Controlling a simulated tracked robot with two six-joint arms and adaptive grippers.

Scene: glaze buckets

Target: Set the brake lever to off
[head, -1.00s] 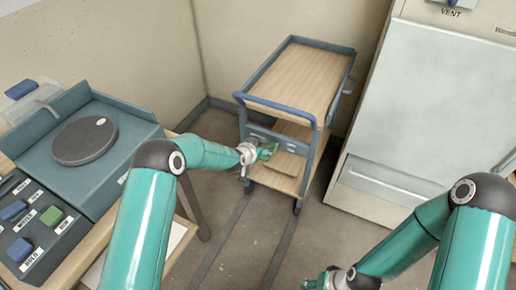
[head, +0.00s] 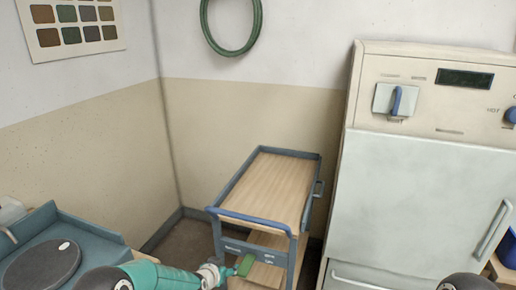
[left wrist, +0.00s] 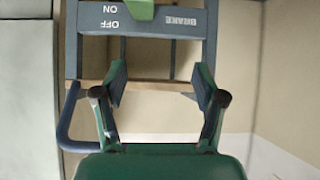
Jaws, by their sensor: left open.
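The brake lever (left wrist: 140,8) is green and sits on the cart's dark panel (left wrist: 170,22), cut off by the top edge of the left wrist view. That view shows the panel upside down. The lever's visible end is nearer the ON row than the OFF row. In the head view the lever (head: 245,264) shows as a green piece on the cart's front. My left gripper (left wrist: 160,82) is open and empty, its two fingers apart in front of the cart, with the lever beyond them. It also shows small in the head view (head: 230,271). My right gripper is out of view.
The cart (head: 265,190) has a wooden top and a blue handle (head: 250,218). A white kiln-like cabinet (head: 420,190) stands at its right. A teal bench unit with a dark disc (head: 40,265) is at lower left. Some floor shows left of the cart.

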